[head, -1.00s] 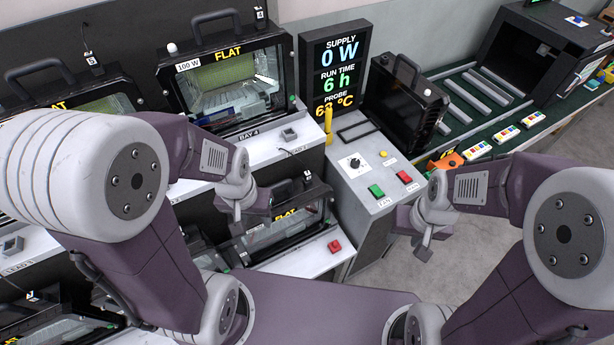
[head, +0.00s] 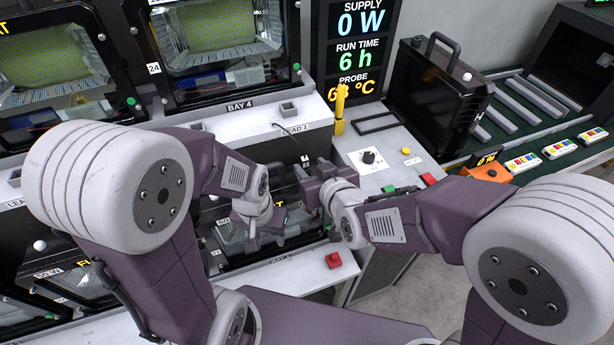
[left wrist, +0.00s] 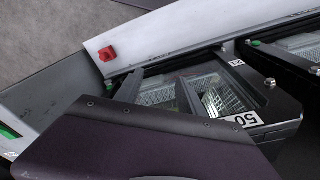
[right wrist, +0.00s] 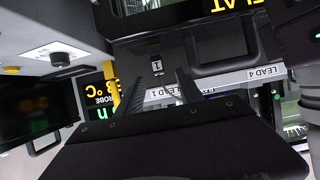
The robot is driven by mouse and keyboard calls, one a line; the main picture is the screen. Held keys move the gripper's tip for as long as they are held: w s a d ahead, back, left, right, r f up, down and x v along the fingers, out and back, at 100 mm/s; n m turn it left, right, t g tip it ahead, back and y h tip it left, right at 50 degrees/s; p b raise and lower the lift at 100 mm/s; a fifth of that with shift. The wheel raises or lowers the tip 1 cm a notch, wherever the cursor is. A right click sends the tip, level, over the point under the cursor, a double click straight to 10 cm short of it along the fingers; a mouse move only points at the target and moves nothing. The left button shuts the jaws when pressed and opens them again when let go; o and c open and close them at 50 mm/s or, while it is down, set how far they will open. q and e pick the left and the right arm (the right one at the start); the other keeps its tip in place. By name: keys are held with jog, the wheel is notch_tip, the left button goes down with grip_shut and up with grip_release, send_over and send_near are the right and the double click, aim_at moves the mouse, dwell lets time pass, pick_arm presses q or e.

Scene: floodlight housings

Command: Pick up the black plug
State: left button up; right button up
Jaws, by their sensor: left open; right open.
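I cannot pick out the black plug with certainty. A small white tag marked 1 (head: 305,159) hangs on something dark below the LEAD 1 label (head: 294,129), just above my right gripper. The tag also shows in the right wrist view (right wrist: 157,67), beyond and between the open fingers; the dark part there blends into the background. My right gripper (head: 312,186) is open and empty in front of the shelf edge. My left gripper (head: 262,228) is open and empty, lower left of it, over the lower floodlight housing (head: 228,240).
Grey sockets (head: 288,109) stand on the white ledge. A console with a yellow upright piece (head: 340,108) and a black knob (head: 368,157) is to the right. A black housing (head: 435,100) stands before the rollers.

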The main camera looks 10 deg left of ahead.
aim_at(303, 158)
jog(key=x, duration=0.3)
jog(key=shift+w+f, duration=0.1)
jog(key=shift+w, duration=0.3)
jog(key=x, duration=0.5)
jog(key=shift+w+a, duration=0.15)
jog(key=shift+a, duration=0.05)
jog(key=c, duration=0.4)
grip_shut()
